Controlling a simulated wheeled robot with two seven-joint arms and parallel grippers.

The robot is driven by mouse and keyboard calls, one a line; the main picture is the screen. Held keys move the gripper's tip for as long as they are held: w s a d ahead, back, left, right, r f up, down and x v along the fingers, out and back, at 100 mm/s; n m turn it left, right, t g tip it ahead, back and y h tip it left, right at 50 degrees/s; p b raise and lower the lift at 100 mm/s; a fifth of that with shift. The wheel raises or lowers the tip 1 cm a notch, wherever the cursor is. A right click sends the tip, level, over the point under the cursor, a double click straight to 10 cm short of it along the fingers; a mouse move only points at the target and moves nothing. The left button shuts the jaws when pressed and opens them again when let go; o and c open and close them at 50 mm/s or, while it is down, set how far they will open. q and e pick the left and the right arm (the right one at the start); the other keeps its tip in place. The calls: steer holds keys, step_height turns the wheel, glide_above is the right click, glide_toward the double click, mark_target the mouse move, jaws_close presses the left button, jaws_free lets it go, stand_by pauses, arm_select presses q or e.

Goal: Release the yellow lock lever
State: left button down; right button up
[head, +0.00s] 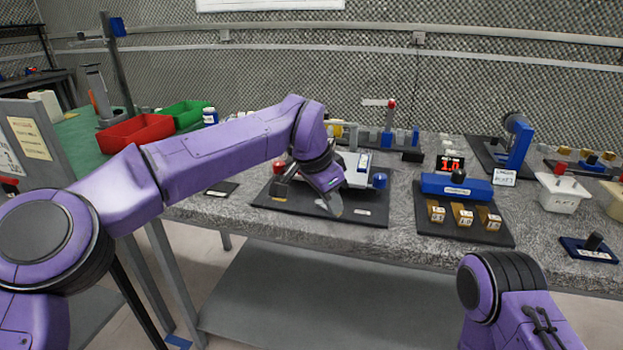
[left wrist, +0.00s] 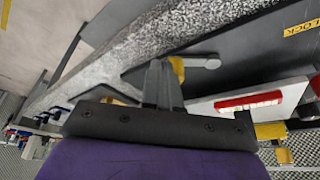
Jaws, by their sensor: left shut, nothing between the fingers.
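My left gripper (head: 330,204) is low over a black base board (head: 376,215) on the bench, in front of a white fixture (head: 356,168). In the left wrist view its fingers (left wrist: 160,84) are shut, with nothing between them. A yellow lever piece (left wrist: 177,68) shows right beside the fingertips, joined to a short grey rod (left wrist: 205,62). I cannot tell whether the fingers touch it. A yellow label reading LOCK (left wrist: 300,28) lies on the board. In the head view the lever is hidden by my gripper. My right gripper is out of view; only part of that arm shows.
The fixture has a blue knob (head: 380,180) on its right; a red part (head: 280,168) stands to its left. A blue block station (head: 456,187) with yellow pieces is to the right. Red (head: 135,134) and green (head: 186,114) bins are at left. The bench front edge runs below the board.

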arm_select(q)
steer(key=shift+w+d, duration=0.25)
steer(key=shift+d, duration=0.25)
steer(key=shift+w+d+p, duration=0.65)
steer(key=shift+d+p, duration=0.1)
steer(key=shift+p, duration=0.05)
arm_select(e)
steer(key=shift+s+d+r, duration=0.1)
steer(key=shift+s+r, duration=0.2)
steer(key=shift+r, duration=0.5)
arm_select(q)
steer(key=shift+r, duration=0.1)
steer(key=s+a+r+p, duration=0.1)
steer(key=s+r+p, duration=0.2)
steer(key=r, duration=0.6)
steer(key=shift+s, duration=0.25)
arm_select(e)
steer(key=v, duration=0.3)
steer(key=shift+w+d+r, duration=0.1)
steer(key=shift+d+r, duration=0.15)
